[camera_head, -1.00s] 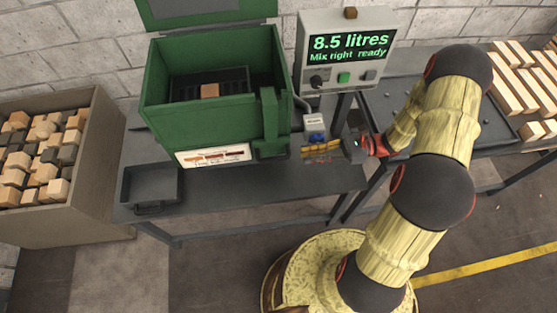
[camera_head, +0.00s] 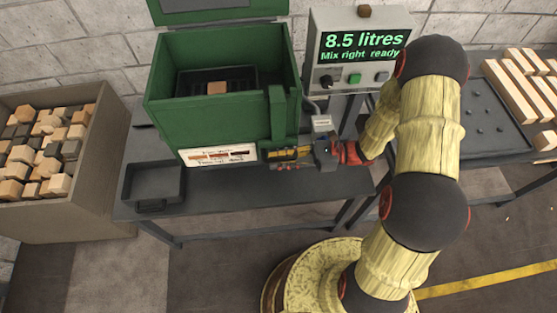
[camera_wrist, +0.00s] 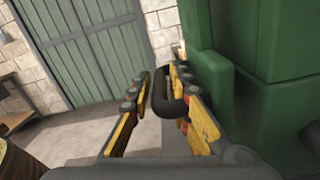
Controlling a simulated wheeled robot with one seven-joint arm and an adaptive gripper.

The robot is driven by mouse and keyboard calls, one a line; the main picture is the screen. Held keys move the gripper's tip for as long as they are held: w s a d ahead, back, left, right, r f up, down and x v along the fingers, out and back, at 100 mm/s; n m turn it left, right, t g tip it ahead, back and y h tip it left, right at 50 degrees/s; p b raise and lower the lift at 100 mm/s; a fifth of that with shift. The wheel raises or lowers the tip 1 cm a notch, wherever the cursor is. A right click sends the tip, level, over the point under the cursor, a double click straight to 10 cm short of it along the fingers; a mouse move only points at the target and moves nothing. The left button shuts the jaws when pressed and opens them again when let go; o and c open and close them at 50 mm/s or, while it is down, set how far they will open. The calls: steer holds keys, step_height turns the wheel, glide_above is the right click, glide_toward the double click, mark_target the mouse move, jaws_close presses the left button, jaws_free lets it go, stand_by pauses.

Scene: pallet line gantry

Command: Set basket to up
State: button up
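The dark basket (camera_head: 245,78) sits inside the open green tank (camera_head: 172,125), with one wooden block (camera_head: 217,88) on it. A green upright housing (camera_head: 278,110) stands on the tank's front right. My gripper (camera_head: 273,154) is at the foot of this housing, reaching in from the right. In the wrist view, a black looped handle (camera_wrist: 170,98) beside green metal lies between the two yellow-and-black fingers of my gripper (camera_wrist: 166,92). The fingers are apart, with a gap on the left of the handle; contact on its right is unclear. In the head view the gripper hides the handle.
A control box (camera_head: 358,50) reads "8.5 litres, Mix right ready". A black tray (camera_head: 152,185) stands left on the bench (camera_head: 240,197). A bin (camera_head: 105,165) of blocks is far left. A dark drain tray (camera_head: 490,120) and wooden strips (camera_head: 510,90) are at right.

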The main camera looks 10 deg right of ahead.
steer(key=shift+c, duration=1.2)
jaws_close()
